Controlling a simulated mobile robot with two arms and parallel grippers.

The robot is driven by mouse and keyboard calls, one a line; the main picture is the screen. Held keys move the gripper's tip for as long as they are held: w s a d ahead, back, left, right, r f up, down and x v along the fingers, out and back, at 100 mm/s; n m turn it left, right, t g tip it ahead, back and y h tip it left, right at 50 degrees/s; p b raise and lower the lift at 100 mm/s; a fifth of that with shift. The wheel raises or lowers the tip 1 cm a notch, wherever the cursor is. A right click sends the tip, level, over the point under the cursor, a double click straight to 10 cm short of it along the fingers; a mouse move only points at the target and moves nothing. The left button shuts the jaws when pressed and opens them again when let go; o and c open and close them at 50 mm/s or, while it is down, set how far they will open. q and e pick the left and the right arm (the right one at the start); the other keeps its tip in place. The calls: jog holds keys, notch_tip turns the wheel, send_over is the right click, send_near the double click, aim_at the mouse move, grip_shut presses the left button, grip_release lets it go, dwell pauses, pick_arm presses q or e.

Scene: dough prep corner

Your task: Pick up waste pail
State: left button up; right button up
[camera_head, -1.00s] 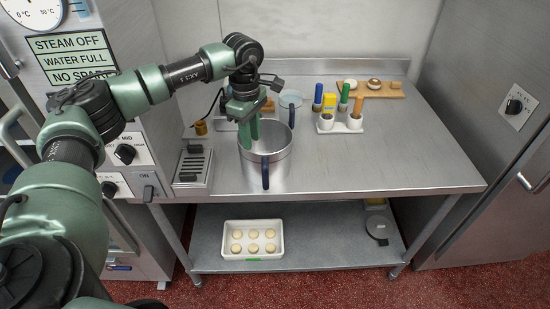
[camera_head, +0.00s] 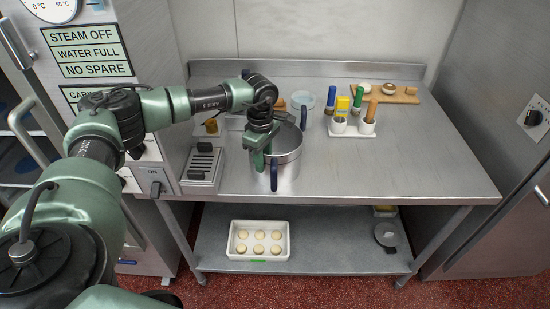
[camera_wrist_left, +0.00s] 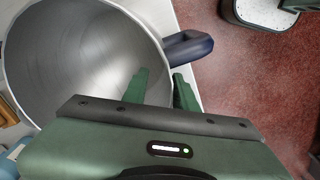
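The waste pail looks like a large round steel pot (camera_head: 290,176) with dark blue handles, standing upright on the steel table. My left gripper (camera_head: 264,161) is at its front-left rim, pointing down. In the left wrist view, the pail (camera_wrist_left: 75,60) is open-topped and looks empty in the part that shows. One green finger of my left gripper (camera_wrist_left: 161,90) is on the inner side of the rim and the other on the outer side, with a gap between them. A blue handle (camera_wrist_left: 190,46) is just beyond the fingers. My right gripper is not in view.
A slotted steel tray (camera_head: 202,165) is left of the pail, by the steam cabinet. A white holder (camera_head: 352,131) with coloured-handled tools and a wooden board (camera_head: 398,95) stand right of it. The table's right side is clear. A white tray of dough rounds (camera_head: 258,258) is on the lower shelf.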

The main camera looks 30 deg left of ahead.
pick_arm(q)
jog(key=shift+w+f, duration=0.1)
jog(key=shift+f, duration=0.45)
jog(key=shift+r, duration=0.1)
grip_shut()
jog(key=shift+r, duration=0.1)
dwell(0.8)
